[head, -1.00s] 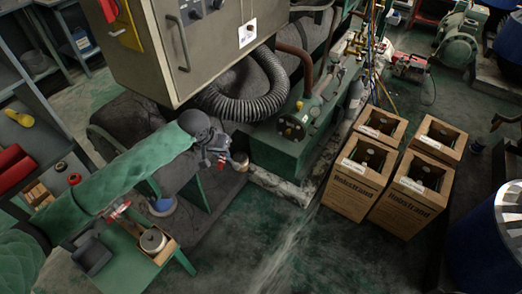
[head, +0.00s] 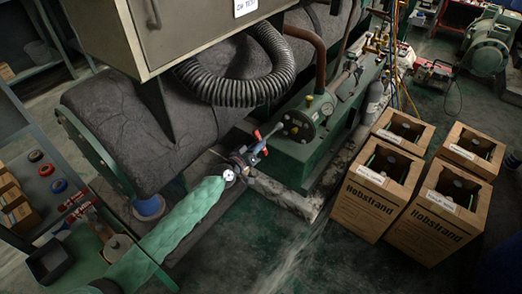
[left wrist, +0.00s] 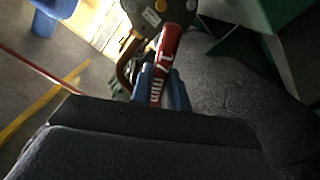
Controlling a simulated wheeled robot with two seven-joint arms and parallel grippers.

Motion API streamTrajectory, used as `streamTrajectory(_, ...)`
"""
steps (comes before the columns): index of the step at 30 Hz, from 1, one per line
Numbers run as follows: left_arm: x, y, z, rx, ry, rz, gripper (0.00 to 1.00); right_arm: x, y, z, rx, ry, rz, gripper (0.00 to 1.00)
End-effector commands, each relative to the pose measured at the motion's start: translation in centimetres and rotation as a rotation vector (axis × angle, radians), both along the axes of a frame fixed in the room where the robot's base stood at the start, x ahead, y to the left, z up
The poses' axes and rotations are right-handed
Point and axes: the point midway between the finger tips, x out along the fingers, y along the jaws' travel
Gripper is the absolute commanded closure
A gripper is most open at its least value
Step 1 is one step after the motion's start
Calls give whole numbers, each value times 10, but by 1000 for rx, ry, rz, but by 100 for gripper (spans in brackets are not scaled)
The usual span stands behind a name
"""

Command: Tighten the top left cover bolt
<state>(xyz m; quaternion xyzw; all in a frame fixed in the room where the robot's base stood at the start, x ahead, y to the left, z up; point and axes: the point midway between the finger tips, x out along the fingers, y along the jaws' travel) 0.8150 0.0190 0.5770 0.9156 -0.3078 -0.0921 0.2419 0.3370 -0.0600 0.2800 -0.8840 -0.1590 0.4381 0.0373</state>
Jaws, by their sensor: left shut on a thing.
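My left gripper (head: 256,150) is just left of and below the cover. Its blue fingers (left wrist: 160,88) are shut on a red-handled wrench (left wrist: 165,62) with white markings. The wrench's red part shows small in the head view (head: 257,134). My right gripper is not in view.
A grey cabinet (head: 160,35) with a black corrugated hose (head: 235,90) hangs above. A dark padded cylinder (head: 115,120) lies left of the cover. Several cardboard boxes (head: 372,200) stand on the right. A bench (head: 40,165) with parts is at left. The floor in front is clear.

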Motion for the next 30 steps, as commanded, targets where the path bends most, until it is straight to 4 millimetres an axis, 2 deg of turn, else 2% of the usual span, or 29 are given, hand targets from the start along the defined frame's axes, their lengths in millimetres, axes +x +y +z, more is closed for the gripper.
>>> streamTrajectory(8,7,-1,-5,-13,-17,29,100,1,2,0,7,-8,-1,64)
streamTrajectory(19,29,-18,-6,-11,-16,26,100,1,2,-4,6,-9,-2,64)
streamTrajectory(30,31,-20,-6,-11,-16,26,100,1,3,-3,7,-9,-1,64)
